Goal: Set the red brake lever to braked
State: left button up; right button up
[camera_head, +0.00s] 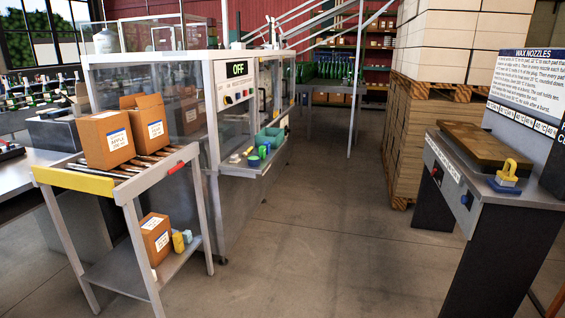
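A short red lever (177,167) sits on the right side rail of a roller cart (75,183), near its top edge. It lies slanted along the rail; I cannot tell from its pose which setting it is in. The cart has a yellow front bar and a roller top carrying two brown cartons (106,140). Neither of my grippers is in view.
A carton (155,238) and small yellow and blue items (182,240) sit on the cart's lower shelf. Behind stands a glazed machine with an "OFF" display (238,69). A wax nozzle bench (480,185) and stacked pallets (440,120) stand right. The middle floor is clear.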

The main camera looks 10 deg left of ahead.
aim_at(180, 164)
jog(key=z, duration=0.3)
jog(key=i, duration=1.9)
jog(key=u, duration=0.5)
jog(key=i, duration=1.2)
jog(key=u, duration=0.7)
